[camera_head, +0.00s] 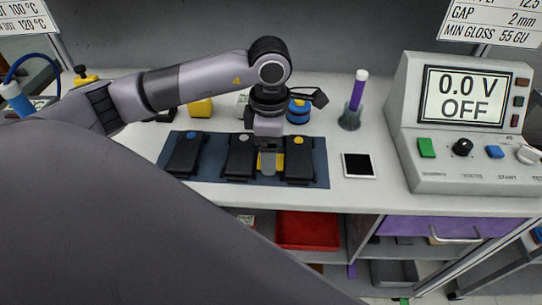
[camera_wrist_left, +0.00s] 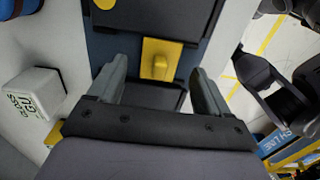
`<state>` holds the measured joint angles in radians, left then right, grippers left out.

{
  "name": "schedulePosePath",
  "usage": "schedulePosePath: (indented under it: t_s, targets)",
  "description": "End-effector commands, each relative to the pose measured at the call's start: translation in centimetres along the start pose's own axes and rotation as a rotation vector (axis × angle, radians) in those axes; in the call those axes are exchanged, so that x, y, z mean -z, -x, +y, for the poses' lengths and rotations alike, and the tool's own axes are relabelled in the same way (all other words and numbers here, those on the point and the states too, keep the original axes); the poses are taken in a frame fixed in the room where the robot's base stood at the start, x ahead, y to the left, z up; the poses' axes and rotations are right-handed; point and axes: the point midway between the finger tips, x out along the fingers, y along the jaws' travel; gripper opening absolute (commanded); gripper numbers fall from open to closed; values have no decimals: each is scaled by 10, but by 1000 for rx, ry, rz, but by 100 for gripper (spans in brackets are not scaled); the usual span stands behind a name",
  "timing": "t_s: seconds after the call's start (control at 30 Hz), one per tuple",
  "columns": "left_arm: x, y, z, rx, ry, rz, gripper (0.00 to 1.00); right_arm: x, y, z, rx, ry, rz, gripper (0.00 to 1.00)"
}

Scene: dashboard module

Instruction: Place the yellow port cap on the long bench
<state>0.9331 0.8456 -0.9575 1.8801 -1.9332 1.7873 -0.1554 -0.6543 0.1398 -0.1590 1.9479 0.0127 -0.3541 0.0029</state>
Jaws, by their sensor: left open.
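The yellow port cap (camera_wrist_left: 160,60) is a small yellow block with a raised grip. In the left wrist view it lies between my fingers, on or just above the dark blue mat, between two black modules. In the head view a little yellow (camera_head: 280,160) shows beside my gripper, mostly hidden. My left gripper (camera_head: 268,160) points down over the mat; its two fingers (camera_wrist_left: 160,78) are open on either side of the cap, with gaps visible. The long bench (camera_head: 225,192) has a pale top and carries the mat. My right gripper is not seen.
Black modules (camera_head: 185,153) lie on the blue mat (camera_head: 318,168). A meter (camera_head: 460,120) stands right. Bare bench shows right of the mat.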

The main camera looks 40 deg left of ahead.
Motion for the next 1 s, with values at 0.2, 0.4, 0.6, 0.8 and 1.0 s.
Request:
schedulePosePath:
  t_s: [0.2, 0.4, 0.6, 0.8, 1.0]
  targets:
    - [0, -18, 0, 0, 0, 0, 79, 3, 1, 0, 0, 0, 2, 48]
    - [0, -18, 0, -1, 0, -1, 75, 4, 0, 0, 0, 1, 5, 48]
    - [0, -18, 0, 0, 0, -1, 19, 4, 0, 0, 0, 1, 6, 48]
    - [-1, -18, 0, 0, 0, -1, 15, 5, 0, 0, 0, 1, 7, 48]
    - [-1, -13, 0, -1, 0, -3, 15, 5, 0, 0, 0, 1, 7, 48]
